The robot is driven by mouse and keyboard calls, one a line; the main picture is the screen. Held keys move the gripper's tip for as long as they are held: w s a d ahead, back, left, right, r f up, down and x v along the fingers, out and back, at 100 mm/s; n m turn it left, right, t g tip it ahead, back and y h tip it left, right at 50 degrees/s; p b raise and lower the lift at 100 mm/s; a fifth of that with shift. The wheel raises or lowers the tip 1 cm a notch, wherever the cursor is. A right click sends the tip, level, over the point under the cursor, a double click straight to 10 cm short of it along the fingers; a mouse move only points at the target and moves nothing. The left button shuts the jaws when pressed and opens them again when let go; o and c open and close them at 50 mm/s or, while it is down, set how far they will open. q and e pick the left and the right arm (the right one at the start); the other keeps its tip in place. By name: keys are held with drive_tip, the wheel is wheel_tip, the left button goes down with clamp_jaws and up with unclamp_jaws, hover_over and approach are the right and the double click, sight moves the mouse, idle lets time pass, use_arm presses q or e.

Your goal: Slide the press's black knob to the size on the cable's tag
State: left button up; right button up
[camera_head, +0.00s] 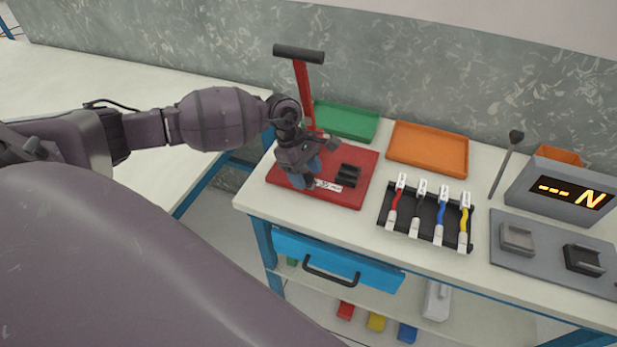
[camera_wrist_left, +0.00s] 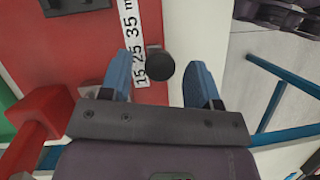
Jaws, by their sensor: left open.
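The press has a red base (camera_head: 357,190), which fills the upper left of the left wrist view (camera_wrist_left: 88,45). Its black round knob (camera_wrist_left: 160,66) stands beside a white scale (camera_wrist_left: 133,40) marked 15, 25, 35 mm. The knob appears near the 15 and 25 marks; its exact setting is unclear. My left gripper (camera_head: 306,178) is over the press's front left part and hides the knob in the head view. In the wrist view its blue fingers (camera_wrist_left: 163,70) are open, one on each side of the knob, with visible gaps. Several tagged cables lie in a black rack (camera_head: 426,217); their tags are unreadable. My right gripper is not in view.
The press's red lever (camera_head: 303,88) with a black handle (camera_head: 299,53) rises behind my left gripper. A green tray (camera_head: 345,120) and an orange tray (camera_head: 428,148) lie behind. A grey display box (camera_head: 565,192) and grey plate (camera_head: 548,252) stand at right.

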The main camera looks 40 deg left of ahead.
use_arm(q)
drive_tip(key=shift+x, duration=0.75)
drive_tip(key=shift+f, duration=0.15)
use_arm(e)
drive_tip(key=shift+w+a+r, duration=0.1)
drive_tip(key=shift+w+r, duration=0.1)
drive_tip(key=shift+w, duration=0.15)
